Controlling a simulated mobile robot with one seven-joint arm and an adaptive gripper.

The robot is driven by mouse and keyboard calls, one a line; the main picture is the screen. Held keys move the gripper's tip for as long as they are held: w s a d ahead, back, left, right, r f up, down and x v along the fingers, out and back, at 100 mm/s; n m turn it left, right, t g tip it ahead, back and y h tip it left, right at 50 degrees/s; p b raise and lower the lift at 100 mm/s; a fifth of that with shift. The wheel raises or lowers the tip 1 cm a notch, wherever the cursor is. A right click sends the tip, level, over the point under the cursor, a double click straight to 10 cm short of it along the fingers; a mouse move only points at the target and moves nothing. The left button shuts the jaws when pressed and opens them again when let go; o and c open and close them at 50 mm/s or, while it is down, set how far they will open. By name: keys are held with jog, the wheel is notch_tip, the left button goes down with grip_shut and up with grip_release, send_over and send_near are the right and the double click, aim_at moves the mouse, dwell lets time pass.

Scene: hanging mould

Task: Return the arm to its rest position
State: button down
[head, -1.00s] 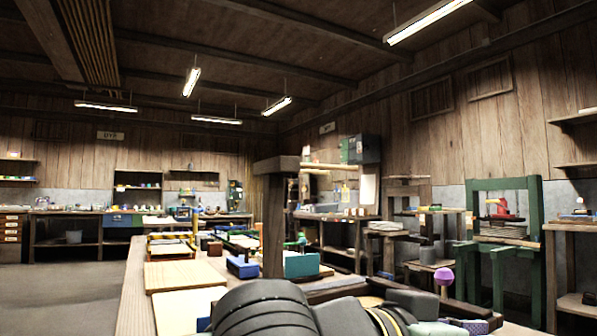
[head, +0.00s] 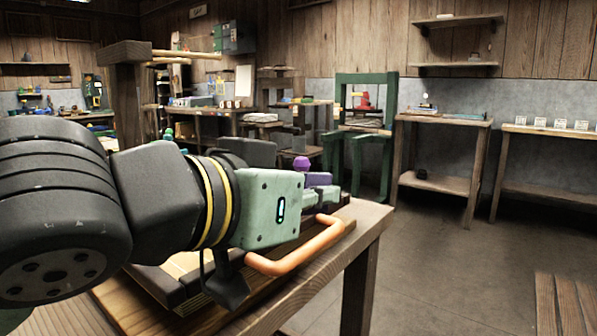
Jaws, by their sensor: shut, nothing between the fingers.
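My own arm crosses the left and middle of the head view, over a wooden bench (head: 365,222). Its dark, thick links run from the left edge to a section with yellow bands and a pale green housing with a small lit display. I cannot make out my gripper's fingers in this view. A dark angular piece hangs below the banded section, and I cannot tell what it is. No held object shows.
An orange bar (head: 300,256) curves beside the green housing near the bench edge. A purple item (head: 318,180) is behind it. A green frame (head: 372,130) and side tables (head: 440,185) stand along the wall. The floor (head: 430,265) right of the bench is clear. A slatted wooden surface (head: 568,300) is at lower right.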

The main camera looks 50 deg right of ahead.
jog(key=v, duration=0.8)
jog(key=shift+s+a+p, duration=0.15)
jog(key=shift+s+p, duration=0.15)
jog(key=shift+p, duration=0.1)
